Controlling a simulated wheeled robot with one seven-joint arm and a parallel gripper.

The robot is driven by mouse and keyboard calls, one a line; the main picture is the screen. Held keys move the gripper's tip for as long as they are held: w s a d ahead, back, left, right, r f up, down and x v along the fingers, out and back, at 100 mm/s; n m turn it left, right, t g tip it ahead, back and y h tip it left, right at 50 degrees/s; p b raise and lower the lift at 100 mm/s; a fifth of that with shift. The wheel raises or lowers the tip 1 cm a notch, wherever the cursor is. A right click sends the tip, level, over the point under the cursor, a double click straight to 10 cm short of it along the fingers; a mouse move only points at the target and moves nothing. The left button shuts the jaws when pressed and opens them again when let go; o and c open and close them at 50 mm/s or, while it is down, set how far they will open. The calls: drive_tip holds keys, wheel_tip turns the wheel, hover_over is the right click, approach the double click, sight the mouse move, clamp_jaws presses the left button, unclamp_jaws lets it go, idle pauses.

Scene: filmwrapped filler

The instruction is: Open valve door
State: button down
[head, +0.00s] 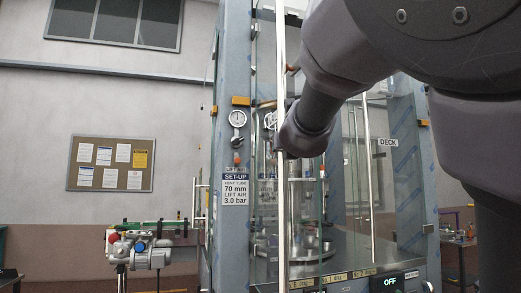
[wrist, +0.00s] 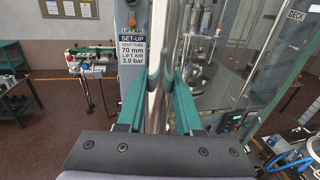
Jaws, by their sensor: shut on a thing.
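The valve door is a clear glass panel (head: 304,220) on the front of a steel-framed machine. A long upright metal bar handle (head: 281,225) runs down it in the head view. In the wrist view the same bar handle (wrist: 158,50) stands upright between the teal fingers of my gripper (wrist: 160,85), which is shut on it. In the head view my arm comes in from the upper right and hides part of the glass; the fingers are hard to make out there. I cannot tell how far the door stands open.
A second upright bar (head: 366,190) stands to the right. A steel post with a gauge (head: 237,118) and a set-up sign (head: 236,190) is close on the left. A lit OFF panel (head: 391,282) is at lower right. A bench with fittings (head: 145,250) stands farther left.

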drive_tip(key=shift+r, duration=0.25)
drive_tip(key=c, duration=0.6)
unclamp_jaws()
drive_tip(key=shift+f, duration=0.1)
drive_tip(key=s, duration=1)
drive_tip(key=shift+s+d, duration=0.25)
drive_tip(key=shift+s, duration=0.15)
drive_tip(key=s+d+f+n+g, duration=0.2)
drive_tip(key=d+f+n+g, duration=0.1)
drive_tip(key=f+n, duration=0.4)
drive_tip(key=s+d+f+n+g, duration=0.2)
drive_tip(key=d+f+n+g, duration=0.2)
drive_tip(key=n, duration=1)
drive_tip(key=s+d+f+n+g+y, duration=0.1)
drive_tip(key=d+f+n+g, duration=0.3)
drive_tip(key=d+f+n, duration=0.3)
drive_tip(key=shift+s+f+n, duration=0.2)
drive_tip(key=shift+f+n, duration=0.65)
drive_tip(key=shift+f, duration=0.05)
drive_tip(key=shift+s+f+n, duration=0.2)
drive_tip(key=shift+f+n, duration=0.65)
drive_tip(key=shift+f, duration=0.05)
